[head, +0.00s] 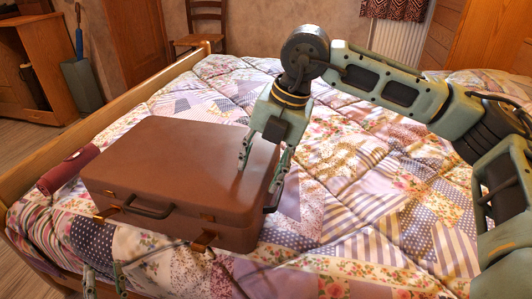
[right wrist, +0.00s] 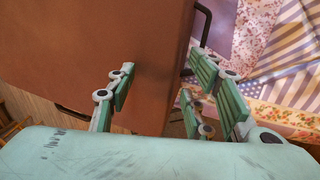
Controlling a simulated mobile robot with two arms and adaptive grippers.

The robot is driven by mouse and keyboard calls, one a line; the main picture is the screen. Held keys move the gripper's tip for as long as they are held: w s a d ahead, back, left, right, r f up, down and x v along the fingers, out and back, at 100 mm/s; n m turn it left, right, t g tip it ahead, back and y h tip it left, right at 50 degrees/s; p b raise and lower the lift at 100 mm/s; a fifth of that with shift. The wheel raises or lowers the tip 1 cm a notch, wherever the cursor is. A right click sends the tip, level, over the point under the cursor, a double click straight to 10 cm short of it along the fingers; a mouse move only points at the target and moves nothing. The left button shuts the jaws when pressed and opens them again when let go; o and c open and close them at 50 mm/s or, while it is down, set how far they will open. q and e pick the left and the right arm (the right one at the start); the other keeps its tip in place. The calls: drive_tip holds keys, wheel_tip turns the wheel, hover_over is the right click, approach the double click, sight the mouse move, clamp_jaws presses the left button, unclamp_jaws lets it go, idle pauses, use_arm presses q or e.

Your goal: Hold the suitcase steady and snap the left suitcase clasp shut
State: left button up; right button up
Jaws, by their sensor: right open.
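A brown suitcase (head: 180,160) lies flat on the bed with its lid down. On its front are a dark handle (head: 148,210), a left brass clasp (head: 107,213) and a right brass clasp (head: 205,240). Both clasp flaps appear to stick out below their catches. My right gripper (head: 261,172) is open at the suitcase's right edge, fingers pointing down. In the right wrist view its fingers (right wrist: 160,85) straddle the edge of the suitcase (right wrist: 90,40); contact is unclear. My left gripper (head: 103,268) is open and empty below the left clasp, apart from it, mostly out of frame.
A dark red rolled item (head: 68,170) lies left of the suitcase. The patchwork quilt (head: 350,190) is clear to the right. A wooden bed rail (head: 110,97) runs along the left. A chair (head: 206,22) stands behind.

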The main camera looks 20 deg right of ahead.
drive_tip(key=shift+f, duration=0.1)
drive_tip(key=shift+c, duration=0.5)
drive_tip(key=shift+a, duration=0.1)
drive_tip(key=c, duration=0.6)
drive_tip(key=shift+s, duration=0.1)
clamp_jaws()
drive_tip(key=shift+f, duration=0.1)
drive_tip(key=shift+s, duration=0.1)
drive_tip(key=shift+f, duration=0.1)
drive_tip(key=shift+w, duration=0.2)
drive_tip(key=shift+r, duration=0.2)
